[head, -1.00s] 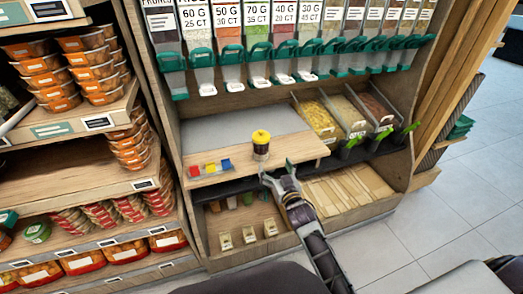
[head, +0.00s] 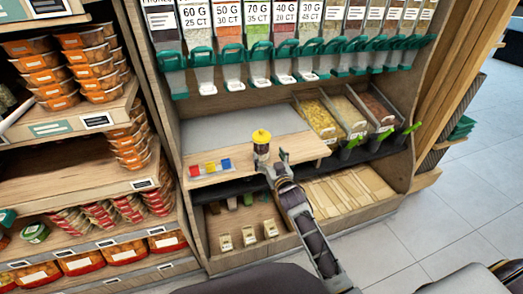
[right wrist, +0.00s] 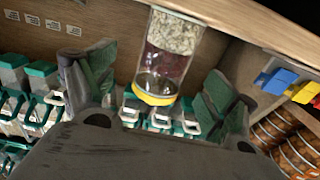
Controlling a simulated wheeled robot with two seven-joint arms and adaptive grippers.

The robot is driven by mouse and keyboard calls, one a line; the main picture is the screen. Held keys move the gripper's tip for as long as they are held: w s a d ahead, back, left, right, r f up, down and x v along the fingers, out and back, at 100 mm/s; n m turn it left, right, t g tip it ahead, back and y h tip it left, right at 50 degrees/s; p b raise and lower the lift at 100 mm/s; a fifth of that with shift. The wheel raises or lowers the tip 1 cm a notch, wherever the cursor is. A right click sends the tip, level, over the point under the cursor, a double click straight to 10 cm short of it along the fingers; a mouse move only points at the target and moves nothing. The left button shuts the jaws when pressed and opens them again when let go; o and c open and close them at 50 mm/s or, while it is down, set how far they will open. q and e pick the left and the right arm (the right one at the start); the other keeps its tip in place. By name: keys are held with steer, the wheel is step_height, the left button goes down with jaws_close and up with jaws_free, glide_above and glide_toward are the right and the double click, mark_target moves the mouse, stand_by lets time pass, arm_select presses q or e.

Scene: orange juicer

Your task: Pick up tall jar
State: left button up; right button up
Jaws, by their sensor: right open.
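The tall jar (head: 261,147) is clear, with a yellow lid and dark and pale contents. It stands upright near the front edge of the wooden counter. My right gripper (head: 270,161) is open at the jar's front side in the head view. In the right wrist view, the jar (right wrist: 165,60) appears upside down, its yellow rim low, between the two spread green-padded fingers of the gripper (right wrist: 158,88). Gaps show on both sides of the jar, so the fingers do not appear to grip it. My left gripper is not in view.
Small blue, yellow and red blocks (head: 210,166) lie left of the jar on the counter (head: 235,128). Open bins of dry food (head: 345,112) stand to the right. Dispensers with green handles (head: 260,55) hang above. A lower shelf with wooden slats (head: 345,190) is below.

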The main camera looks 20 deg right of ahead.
mark_target(265, 151)
steer(key=shift+w, duration=0.85)
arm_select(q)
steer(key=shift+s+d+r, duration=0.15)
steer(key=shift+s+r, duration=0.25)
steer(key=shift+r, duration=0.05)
arm_select(e)
steer(key=shift+w, duration=0.1)
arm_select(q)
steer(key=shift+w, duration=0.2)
arm_select(e)
steer(key=shift+w+a, duration=0.1)
steer(key=shift+w, duration=0.05)
steer(key=shift+w+a+b, duration=0.15)
steer(key=shift+w+b, duration=0.15)
steer(key=shift+w, duration=0.2)
steer(key=shift+w+a+b, duration=0.2)
steer(key=shift+w+b, duration=0.1)
steer(key=shift+w, duration=1.25)
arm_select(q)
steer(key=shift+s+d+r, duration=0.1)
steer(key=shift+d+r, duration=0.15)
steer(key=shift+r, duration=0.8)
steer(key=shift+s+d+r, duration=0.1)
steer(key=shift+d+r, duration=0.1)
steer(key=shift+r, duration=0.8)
arm_select(e)
steer(key=shift+w, duration=0.35)
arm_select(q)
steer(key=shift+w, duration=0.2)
